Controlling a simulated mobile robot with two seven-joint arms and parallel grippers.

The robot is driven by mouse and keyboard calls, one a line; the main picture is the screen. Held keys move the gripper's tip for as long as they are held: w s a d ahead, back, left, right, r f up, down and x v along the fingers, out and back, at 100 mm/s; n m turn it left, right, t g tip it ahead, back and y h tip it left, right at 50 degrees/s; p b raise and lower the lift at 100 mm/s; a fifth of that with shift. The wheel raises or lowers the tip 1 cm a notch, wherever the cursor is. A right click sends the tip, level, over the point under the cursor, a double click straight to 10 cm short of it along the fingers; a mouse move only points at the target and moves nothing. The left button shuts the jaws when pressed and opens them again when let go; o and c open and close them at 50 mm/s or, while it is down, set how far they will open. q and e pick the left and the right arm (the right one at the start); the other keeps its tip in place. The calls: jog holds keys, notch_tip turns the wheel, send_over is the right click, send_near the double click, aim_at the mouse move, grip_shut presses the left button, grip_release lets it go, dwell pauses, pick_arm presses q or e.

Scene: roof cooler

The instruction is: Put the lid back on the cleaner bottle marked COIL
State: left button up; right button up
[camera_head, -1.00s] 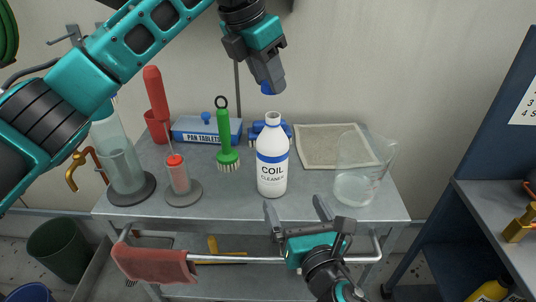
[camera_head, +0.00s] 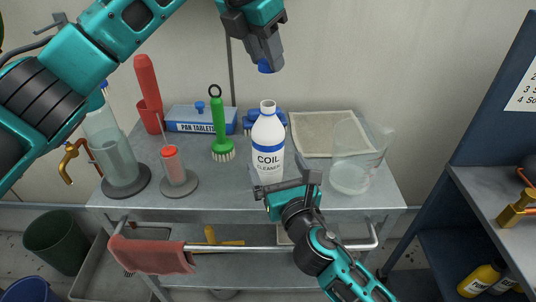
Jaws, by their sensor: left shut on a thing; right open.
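The white cleaner bottle marked COIL (camera_head: 267,135) stands upright on the grey shelf top (camera_head: 225,200), its neck open and bare. My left gripper (camera_head: 265,58) is shut on a small blue lid (camera_head: 265,67), mostly hidden by the fingers. It holds the lid above the bottle's mouth, with a clear gap between them in the picture. My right gripper (camera_head: 284,182) is open at the front of the bottle, low down, its fingers overlapping the bottle's lower part in view. I cannot tell whether they touch it.
A green brush (camera_head: 220,130) and a blue PAN TABLETS box (camera_head: 190,119) stand left of the bottle. A clear jug (camera_head: 352,165) stands right, with a beige filter panel (camera_head: 310,135) behind. A red cloth (camera_head: 155,255) hangs on the front rail (camera_head: 240,248).

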aim_at(261, 68)
jog(key=x, duration=0.6)
jog(key=shift+c, duration=0.4)
jog(key=c, duration=1.3)
pick_arm(q)
jog(key=shift+f, duration=2.45)
pick_arm(e)
jog(key=shift+c, duration=0.3)
